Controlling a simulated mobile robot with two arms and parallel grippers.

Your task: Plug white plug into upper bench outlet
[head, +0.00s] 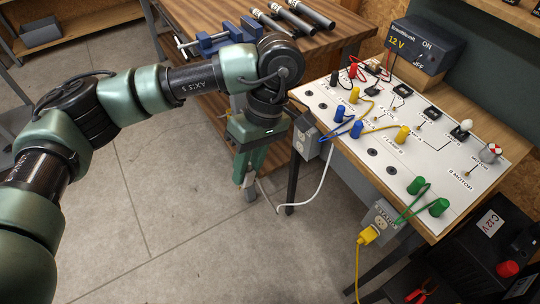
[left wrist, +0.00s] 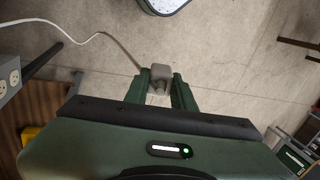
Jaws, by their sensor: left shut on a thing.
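My left gripper (head: 249,176) points down beside the bench's left edge, above the floor. It is shut on the white plug (head: 249,194), which looks pale grey and sticks out below the fingers. In the left wrist view the plug (left wrist: 160,74) sits between the green fingertips. Its white cord (head: 322,185) loops right and up toward the bench. The upper bench outlet (head: 306,144) is a grey box on the bench side, right of my gripper and apart from the plug. It also shows at the left edge of the left wrist view (left wrist: 9,80). My right gripper is not in view.
A lower outlet box (head: 382,218) has a yellow plug (head: 367,236) at it. The white panel (head: 400,150) carries coloured plugs and wires. A power supply (head: 424,45) stands behind. A wooden table with a blue vise (head: 222,40) is at the back. Floor at left is clear.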

